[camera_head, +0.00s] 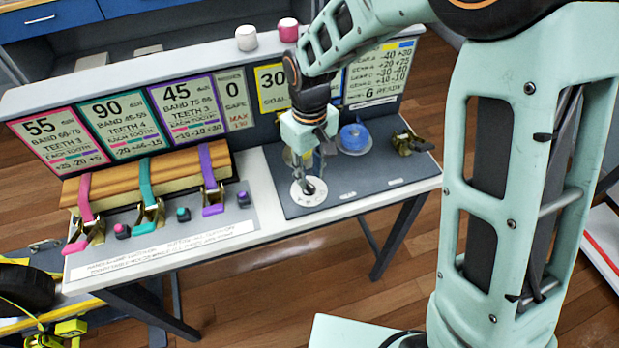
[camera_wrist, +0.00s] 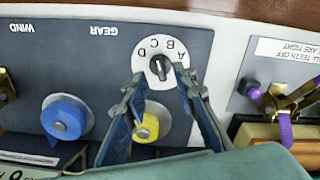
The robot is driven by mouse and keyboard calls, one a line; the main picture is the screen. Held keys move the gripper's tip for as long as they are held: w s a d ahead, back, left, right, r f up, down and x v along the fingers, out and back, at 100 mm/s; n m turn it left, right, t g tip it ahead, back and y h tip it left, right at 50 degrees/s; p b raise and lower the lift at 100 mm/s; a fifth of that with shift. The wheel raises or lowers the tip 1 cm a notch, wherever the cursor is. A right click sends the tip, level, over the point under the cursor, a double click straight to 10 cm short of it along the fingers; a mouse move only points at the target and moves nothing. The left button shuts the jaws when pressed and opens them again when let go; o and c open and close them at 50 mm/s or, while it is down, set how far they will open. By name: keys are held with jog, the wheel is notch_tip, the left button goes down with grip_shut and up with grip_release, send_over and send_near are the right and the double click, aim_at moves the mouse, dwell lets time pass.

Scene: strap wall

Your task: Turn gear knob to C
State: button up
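The gear knob (camera_wrist: 158,66) is a dark grip on a white round dial (camera_wrist: 142,64) lettered A, B, C, D. In the wrist view the dial is upside down, with GEAR printed beside it. The knob's long axis runs nearly up the picture, toward the gap between C and B; its exact setting is hard to tell. The dial also shows in the head view (camera_head: 299,198). My gripper (camera_wrist: 160,75) is over the dial, its fingers apart on either side of the knob with visible gaps. It also shows in the head view (camera_head: 313,178), pointing down.
A yellow spool (camera_wrist: 152,122) stands between my fingers behind the dial. A blue spool (camera_wrist: 66,116) is beside it on the dark panel (camera_head: 375,172). Strap buckles with pink, teal and purple bands (camera_head: 146,180) stand to the left in the head view. Signs line the back.

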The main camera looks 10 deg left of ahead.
aim_at(309, 184)
notch_tip(309, 184, up, 9)
jog(key=shift+f, duration=0.1)
dwell(0.5)
